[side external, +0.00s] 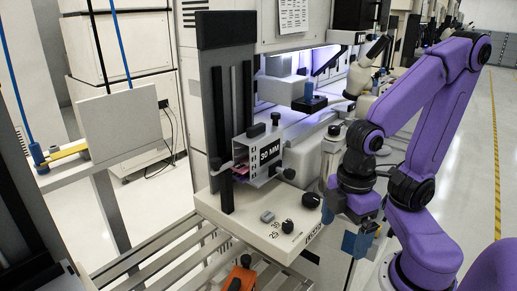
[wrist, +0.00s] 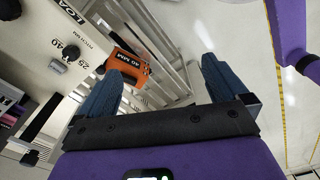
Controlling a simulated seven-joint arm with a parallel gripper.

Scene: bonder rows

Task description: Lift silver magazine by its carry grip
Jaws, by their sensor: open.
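The silver magazine (side external: 258,155), a box with a black "30 MM" label, stands upright on the loader shelf against the dark vertical rail in the side view. Black knobs show on its top and right side; I cannot tell which part is its carry grip. Pinkish strips show in its open left end. My gripper (side external: 360,242) hangs with blue fingers pointing down, to the right of the magazine and apart from it, beyond the shelf's front edge. In the wrist view my gripper (wrist: 160,85) has its fingers wide apart with nothing between them.
The cream loader shelf (side external: 245,215) carries a pitch dial (side external: 311,200). A microscope (side external: 372,55) stands behind. Floor at right is clear.

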